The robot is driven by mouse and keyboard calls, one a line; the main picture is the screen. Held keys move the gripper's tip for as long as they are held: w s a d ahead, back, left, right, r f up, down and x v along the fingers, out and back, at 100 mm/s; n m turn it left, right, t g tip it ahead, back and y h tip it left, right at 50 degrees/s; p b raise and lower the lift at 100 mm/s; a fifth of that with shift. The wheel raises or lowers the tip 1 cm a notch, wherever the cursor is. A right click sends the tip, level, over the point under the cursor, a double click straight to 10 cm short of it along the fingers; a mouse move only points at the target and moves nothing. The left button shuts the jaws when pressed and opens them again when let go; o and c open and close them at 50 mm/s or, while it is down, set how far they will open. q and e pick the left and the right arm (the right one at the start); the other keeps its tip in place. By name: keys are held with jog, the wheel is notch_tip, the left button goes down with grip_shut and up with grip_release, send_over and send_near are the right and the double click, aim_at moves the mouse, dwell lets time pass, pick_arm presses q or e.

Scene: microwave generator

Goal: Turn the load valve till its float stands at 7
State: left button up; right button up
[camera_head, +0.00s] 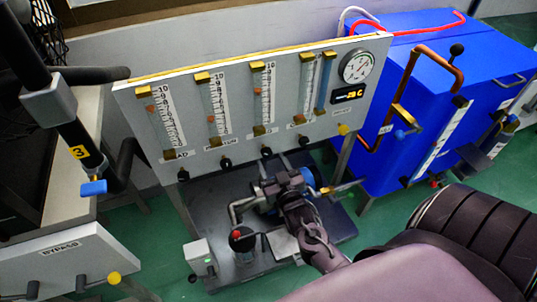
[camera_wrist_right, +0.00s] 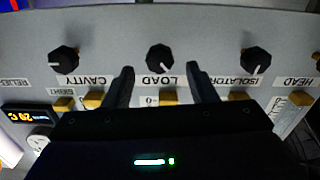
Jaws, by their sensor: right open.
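The load valve is a black knob (camera_wrist_right: 161,58) above the LOAD label in the right wrist view. In the head view the load knob (camera_head: 266,152) is on the lower edge of the grey panel, under the third tube from the left. The load float (camera_head: 264,90) is a small red mark about halfway up its tube (camera_head: 263,100); its exact reading is too small to tell. My right gripper (camera_head: 276,168) is open just before the load knob. In the wrist view its two fingers (camera_wrist_right: 158,78) point toward the knob, one to each side, with nothing between them. My left gripper is not in view.
The cavity knob (camera_wrist_right: 65,59) and isolator knob (camera_wrist_right: 255,60) flank the load knob closely. A round gauge (camera_head: 358,66) and a display (camera_head: 350,94) are on the panel's right. A blue cabinet (camera_head: 430,50) stands right. Pump parts (camera_head: 245,240) lie below the panel.

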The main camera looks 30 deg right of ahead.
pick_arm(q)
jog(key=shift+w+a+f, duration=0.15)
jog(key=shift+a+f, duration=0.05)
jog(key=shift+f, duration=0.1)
pick_arm(e)
jog(key=v, duration=0.3)
jog(key=shift+s+a, duration=0.1)
jog(key=shift+s, duration=0.1)
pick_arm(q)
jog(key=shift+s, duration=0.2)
